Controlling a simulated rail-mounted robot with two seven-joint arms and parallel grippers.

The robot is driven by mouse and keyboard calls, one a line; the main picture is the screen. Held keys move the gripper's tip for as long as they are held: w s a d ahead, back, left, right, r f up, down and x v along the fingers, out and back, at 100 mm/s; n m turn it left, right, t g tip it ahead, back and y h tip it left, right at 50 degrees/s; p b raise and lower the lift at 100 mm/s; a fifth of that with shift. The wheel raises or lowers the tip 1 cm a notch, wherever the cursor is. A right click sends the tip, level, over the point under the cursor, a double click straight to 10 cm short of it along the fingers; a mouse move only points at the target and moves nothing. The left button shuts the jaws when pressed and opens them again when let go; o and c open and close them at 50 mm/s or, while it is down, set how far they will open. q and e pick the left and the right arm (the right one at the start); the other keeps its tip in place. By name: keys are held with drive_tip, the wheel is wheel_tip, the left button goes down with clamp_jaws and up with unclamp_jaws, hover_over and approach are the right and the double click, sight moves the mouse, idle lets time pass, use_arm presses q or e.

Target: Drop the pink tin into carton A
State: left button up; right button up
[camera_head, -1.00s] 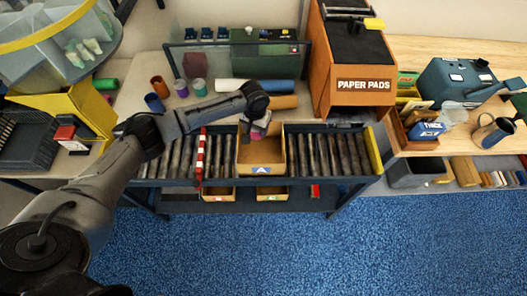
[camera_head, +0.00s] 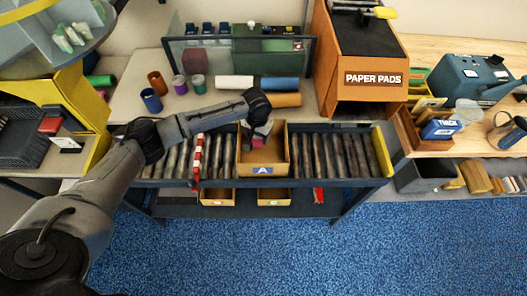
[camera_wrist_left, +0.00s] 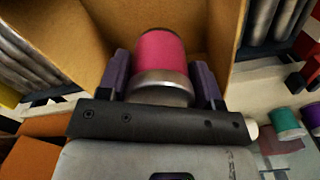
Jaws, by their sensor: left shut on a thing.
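Carton A (camera_head: 262,169), an open brown box with a blue "A" label, sits on the roller conveyor. The pink tin (camera_wrist_left: 160,52), pink with a silvery band, stands out clearly in the left wrist view. My left gripper (camera_wrist_left: 162,78) is shut on it, one purple-grey finger at each side. Carton walls (camera_wrist_left: 222,35) rise around the tin. In the head view the gripper (camera_head: 260,134) reaches down at the carton's opening; the tin is mostly hidden there. How far it is above the carton floor I cannot tell. My right gripper is not in view.
Conveyor rollers (camera_head: 340,155) flank the carton, with a red-and-white striped bar (camera_head: 197,157) to the left. Several coloured tins, including a purple one (camera_head: 180,84), and rolls lie behind. A glass panel (camera_head: 240,55) and the paper pads stand (camera_head: 365,60) rise at the back.

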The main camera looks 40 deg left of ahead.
use_arm(q)
drive_tip(key=o, duration=1.1)
drive_tip(key=shift+r, duration=0.1)
wheel_tip(320, 180, up, 14)
drive_tip(key=shift+f, duration=0.15)
idle(0.4)
